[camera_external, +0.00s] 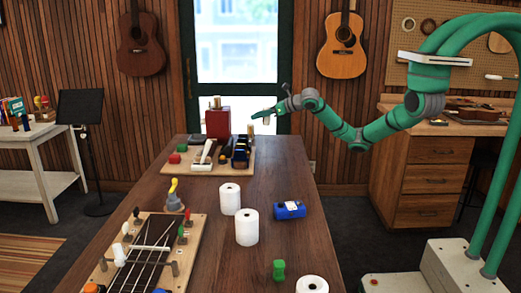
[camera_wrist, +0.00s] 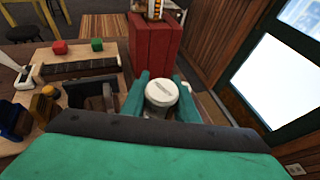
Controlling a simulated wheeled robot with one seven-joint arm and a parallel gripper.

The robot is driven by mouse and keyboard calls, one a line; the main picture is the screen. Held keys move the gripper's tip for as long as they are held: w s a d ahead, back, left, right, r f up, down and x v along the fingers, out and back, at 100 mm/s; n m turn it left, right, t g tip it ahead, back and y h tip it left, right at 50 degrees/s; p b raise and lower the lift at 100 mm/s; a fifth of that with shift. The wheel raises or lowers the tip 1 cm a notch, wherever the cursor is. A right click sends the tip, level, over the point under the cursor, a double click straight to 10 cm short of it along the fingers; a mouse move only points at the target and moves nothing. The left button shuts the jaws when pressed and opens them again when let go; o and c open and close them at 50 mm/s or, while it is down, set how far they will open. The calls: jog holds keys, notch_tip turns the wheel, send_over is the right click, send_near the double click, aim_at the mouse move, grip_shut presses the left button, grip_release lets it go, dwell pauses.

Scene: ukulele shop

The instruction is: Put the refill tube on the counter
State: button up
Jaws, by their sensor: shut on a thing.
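A tube with a round pale cap (camera_wrist: 161,92), which I take to be the refill tube, sits upright between the two green fingers of my gripper (camera_wrist: 162,100) in the wrist view. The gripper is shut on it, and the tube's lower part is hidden. In the external view my gripper (camera_external: 264,114) is over the far right end of the long brown counter (camera_external: 208,191), beside the organiser board; the tube is too small there to make out clearly.
A red box (camera_external: 217,122) stands near the gripper; it also shows in the wrist view (camera_wrist: 155,43). A wooden board (camera_external: 186,168) bears tools and small blocks. White rolls (camera_external: 247,227), a blue device (camera_external: 289,210) and a stringed fretboard (camera_external: 145,252) lie nearer. Bare counter shows between them.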

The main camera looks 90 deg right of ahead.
jog(key=w+d+f, duration=0.1)
jog(key=w+f, duration=0.3)
jog(key=w+d+f, duration=0.1)
jog(key=w+f, duration=0.1)
jog(key=w, duration=0.1)
jog(key=shift+d+f, duration=0.3)
jog(key=shift+d, duration=0.05)
jog(key=shift+w+d+f, duration=0.15)
jog(key=shift+w+f, duration=0.35)
jog(key=shift+f, duration=1.5)
jog(key=shift+f, duration=0.15)
jog(key=o, duration=0.8)
